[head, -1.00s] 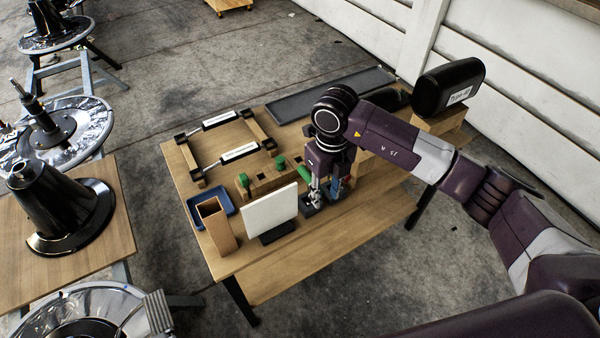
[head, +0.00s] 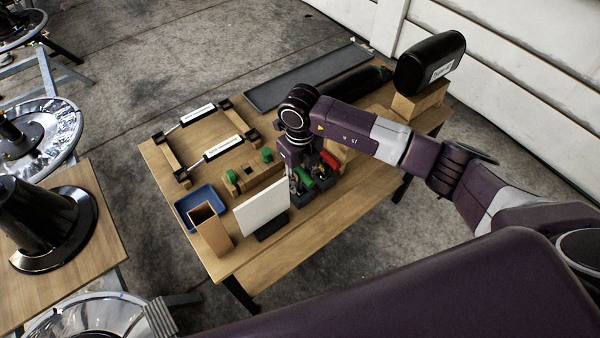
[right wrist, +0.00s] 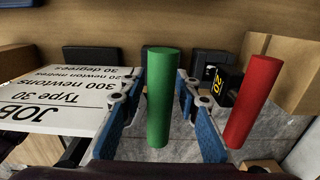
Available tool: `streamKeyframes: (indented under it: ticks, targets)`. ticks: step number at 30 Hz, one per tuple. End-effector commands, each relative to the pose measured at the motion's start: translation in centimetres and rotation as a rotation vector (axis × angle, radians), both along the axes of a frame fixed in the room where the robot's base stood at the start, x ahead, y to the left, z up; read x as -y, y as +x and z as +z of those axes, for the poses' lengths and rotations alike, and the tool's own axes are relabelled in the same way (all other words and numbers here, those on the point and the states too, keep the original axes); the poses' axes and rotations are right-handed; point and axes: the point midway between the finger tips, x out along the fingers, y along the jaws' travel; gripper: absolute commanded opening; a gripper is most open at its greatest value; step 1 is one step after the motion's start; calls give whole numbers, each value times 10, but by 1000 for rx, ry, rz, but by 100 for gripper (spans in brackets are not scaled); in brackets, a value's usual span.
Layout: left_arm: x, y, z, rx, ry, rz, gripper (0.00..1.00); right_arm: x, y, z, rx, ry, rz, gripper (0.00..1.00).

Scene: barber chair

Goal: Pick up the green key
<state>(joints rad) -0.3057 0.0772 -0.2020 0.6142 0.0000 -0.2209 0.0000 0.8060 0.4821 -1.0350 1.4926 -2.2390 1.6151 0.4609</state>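The green key (right wrist: 159,97) is a plain green cylinder standing upright in the right wrist view. It stands between the two blue-padded fingers of my right gripper (right wrist: 163,112), which are spread apart, with a visible gap at least on the right side. In the head view the green key (head: 305,181) shows partly behind my right gripper (head: 301,188), which points down over the table. What the key's lower end rests on is hard to make out. My left gripper is not in view.
A red cylinder (right wrist: 254,101) stands close to the right of the right finger. A white sign (head: 262,208) stands close on the left. The wooden block (head: 252,177) with green pegs, blue tray (head: 215,194) and open wooden box (head: 211,232) lie further left on the table.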

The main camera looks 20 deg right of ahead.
Motion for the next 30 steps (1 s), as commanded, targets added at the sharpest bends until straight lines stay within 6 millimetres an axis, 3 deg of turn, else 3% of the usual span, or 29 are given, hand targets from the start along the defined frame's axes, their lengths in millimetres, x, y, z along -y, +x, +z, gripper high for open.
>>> streamKeyframes:
  ticks: [5,12,21,30]
  targets:
    - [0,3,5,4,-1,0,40,0,0,-19,-1,1,-1,30]
    - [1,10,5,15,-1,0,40,0,0,-21,0,1,0,30]
    - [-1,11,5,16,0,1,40,0,0,-21,0,0,0,0]
    - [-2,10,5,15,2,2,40,0,1,-20,2,1,0,0]
